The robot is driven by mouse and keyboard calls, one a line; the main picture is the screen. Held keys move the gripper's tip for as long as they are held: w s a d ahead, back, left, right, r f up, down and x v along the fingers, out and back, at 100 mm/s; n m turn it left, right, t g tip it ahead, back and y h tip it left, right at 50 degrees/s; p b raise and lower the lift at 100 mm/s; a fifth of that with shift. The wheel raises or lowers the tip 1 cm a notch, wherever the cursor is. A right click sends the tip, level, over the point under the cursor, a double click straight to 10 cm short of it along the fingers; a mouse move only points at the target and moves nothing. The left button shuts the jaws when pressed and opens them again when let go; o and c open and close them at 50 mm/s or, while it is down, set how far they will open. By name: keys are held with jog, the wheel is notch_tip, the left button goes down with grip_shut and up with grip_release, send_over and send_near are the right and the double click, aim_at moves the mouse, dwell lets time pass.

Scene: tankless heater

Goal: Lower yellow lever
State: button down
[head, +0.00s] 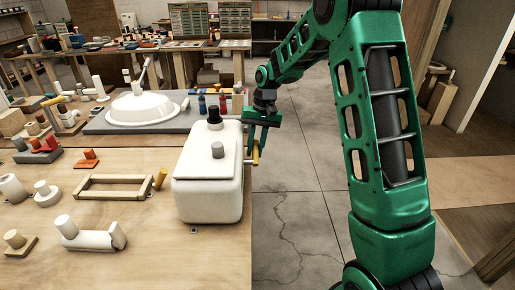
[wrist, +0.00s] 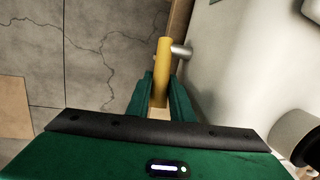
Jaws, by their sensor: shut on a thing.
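The tankless heater (head: 208,185) is a white rounded box standing near the right edge of the wooden table. The yellow lever (head: 255,153) is on its right side, over the floor beyond the table edge. In the wrist view the lever (wrist: 163,70) is a yellow bar joined to the white heater wall (wrist: 245,60) by a short grey pin (wrist: 181,50). My gripper (head: 252,150) comes from above and behind. In the wrist view my gripper (wrist: 160,92) has its green fingers on both sides of the lever's near part, shut on it. The lever's near end is partly hidden between the fingers.
A white basin (head: 142,108) on a grey slab stands behind the heater. A wooden frame (head: 115,187) and several small parts lie left on the table. Open concrete floor (head: 310,220) is to the right.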

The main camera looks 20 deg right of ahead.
jog(key=shift+w+r, duration=0.1)
jog(key=shift+w, duration=0.2)
jog(key=c, duration=1.9)
grip_release()
jog(key=shift+o, duration=0.3)
jog(key=v, duration=1)
jog(key=shift+r, duration=0.3)
jog(key=shift+w+d, duration=0.1)
